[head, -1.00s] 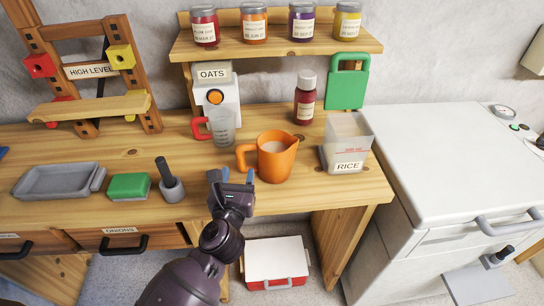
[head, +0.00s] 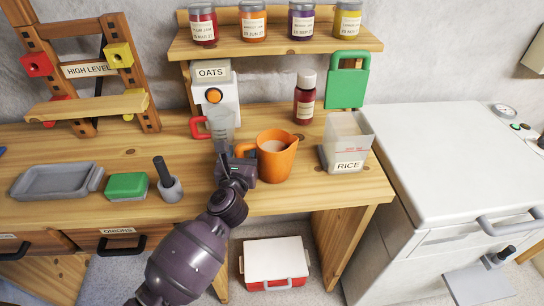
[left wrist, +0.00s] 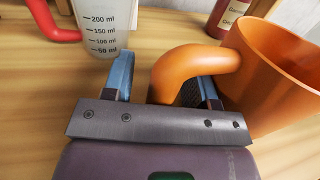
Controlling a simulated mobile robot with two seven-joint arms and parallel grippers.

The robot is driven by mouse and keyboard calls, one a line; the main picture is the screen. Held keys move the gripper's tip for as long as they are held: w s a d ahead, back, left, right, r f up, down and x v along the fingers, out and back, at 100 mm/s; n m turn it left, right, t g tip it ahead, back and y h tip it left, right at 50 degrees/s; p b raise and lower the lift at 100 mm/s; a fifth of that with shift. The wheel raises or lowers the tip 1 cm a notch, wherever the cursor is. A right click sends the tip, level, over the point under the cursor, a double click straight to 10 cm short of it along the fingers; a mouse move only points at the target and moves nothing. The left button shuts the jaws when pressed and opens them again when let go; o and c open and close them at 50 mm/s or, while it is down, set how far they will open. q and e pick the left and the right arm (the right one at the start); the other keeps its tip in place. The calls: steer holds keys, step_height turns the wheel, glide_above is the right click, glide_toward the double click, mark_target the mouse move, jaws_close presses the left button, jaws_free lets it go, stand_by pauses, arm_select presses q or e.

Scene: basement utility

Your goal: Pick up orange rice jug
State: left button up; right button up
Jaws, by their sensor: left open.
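The orange jug (head: 277,160) stands upright on the wooden bench, with pale contents inside and its handle toward the left. My left gripper (head: 232,160) is at the handle side, open. In the left wrist view, the orange handle (left wrist: 195,62) lies between the open fingers (left wrist: 165,70), with the right finger partly hidden within the handle loop. I cannot tell whether either finger touches it. A clear container labelled RICE (head: 346,150) stands to the right of the jug. My right gripper is not in view.
A clear measuring cup with a red handle (head: 219,126) stands just behind my left gripper. A red bottle (head: 305,100) stands behind the jug. Shelf jars (head: 253,22) are above.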

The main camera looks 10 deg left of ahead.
arm_select(q)
jaws_close()
steer(key=shift+r, duration=0.15)
step_height(320, 180, up, 20)
steer(key=p, duration=0.6)
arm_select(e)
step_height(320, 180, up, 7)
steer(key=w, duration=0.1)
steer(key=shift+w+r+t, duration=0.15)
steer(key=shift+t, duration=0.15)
